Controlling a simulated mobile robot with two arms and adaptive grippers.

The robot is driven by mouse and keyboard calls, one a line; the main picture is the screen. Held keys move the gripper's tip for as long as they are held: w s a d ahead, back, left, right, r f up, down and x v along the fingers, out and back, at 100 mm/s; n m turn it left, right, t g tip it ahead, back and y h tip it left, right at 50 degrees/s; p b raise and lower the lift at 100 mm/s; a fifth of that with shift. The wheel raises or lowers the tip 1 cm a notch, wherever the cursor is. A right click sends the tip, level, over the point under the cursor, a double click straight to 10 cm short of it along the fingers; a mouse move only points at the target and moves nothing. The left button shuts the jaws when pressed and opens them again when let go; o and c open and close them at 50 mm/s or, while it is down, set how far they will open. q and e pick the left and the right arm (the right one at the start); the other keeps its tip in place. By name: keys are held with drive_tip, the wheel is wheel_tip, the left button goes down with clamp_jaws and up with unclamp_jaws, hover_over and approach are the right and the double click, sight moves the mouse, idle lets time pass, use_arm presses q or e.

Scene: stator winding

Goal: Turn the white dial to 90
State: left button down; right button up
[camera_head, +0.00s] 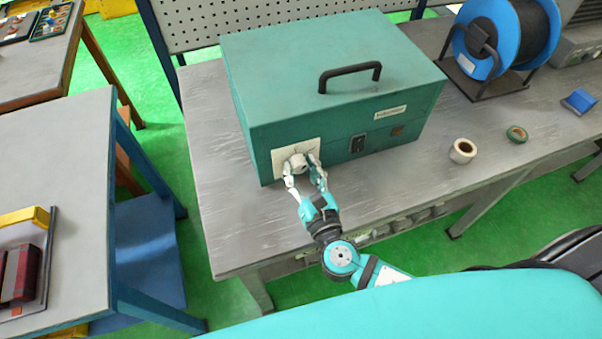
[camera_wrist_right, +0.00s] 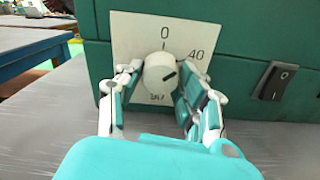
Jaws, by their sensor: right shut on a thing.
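The white dial (camera_wrist_right: 158,72) sits on a pale square plate (camera_wrist_right: 130,32) on the front of the green box (camera_head: 330,80). In the right wrist view the plate shows 0 at the top and 40 at the right; the label below the dial is partly hidden and hard to read. The dark mark on the dial points to the right and slightly down. My right gripper (camera_head: 301,168) is shut on the dial, one finger on each side, and it also shows in the right wrist view (camera_wrist_right: 160,80). My left gripper is not in view.
A dark rocker switch (camera_head: 357,143) is right of the plate. The bench top in front of the box is mostly clear.

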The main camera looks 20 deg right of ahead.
drive_tip(key=m+b, duration=0.2)
drive_tip(key=m, duration=0.2)
drive_tip(key=shift+f, duration=0.15)
drive_tip(key=m+b, duration=0.2)
drive_tip(key=m, duration=0.1)
drive_tip(key=shift+m, duration=0.3)
drive_tip(key=m+b, duration=0.2)
drive_tip(key=m, duration=0.1)
drive_tip(key=shift+m, duration=0.3)
drive_tip(key=m+b, duration=0.1)
drive_tip(key=m, duration=0.1)
drive_tip(key=shift+m, duration=0.4)
drive_tip(key=m, duration=0.3)
drive_tip(key=shift+r+m+b, duration=0.2)
drive_tip(key=shift+m+b, duration=0.1)
drive_tip(key=shift+b, duration=0.1)
drive_tip(key=m, duration=0.2)
drive_tip(key=shift+m, duration=0.3)
drive_tip(key=m, duration=0.2)
drive_tip(key=shift+r+m, duration=0.1)
drive_tip(key=shift+m, duration=0.2)
drive_tip(key=shift+m+p, duration=0.45)
drive_tip(key=shift+m, duration=1.25)
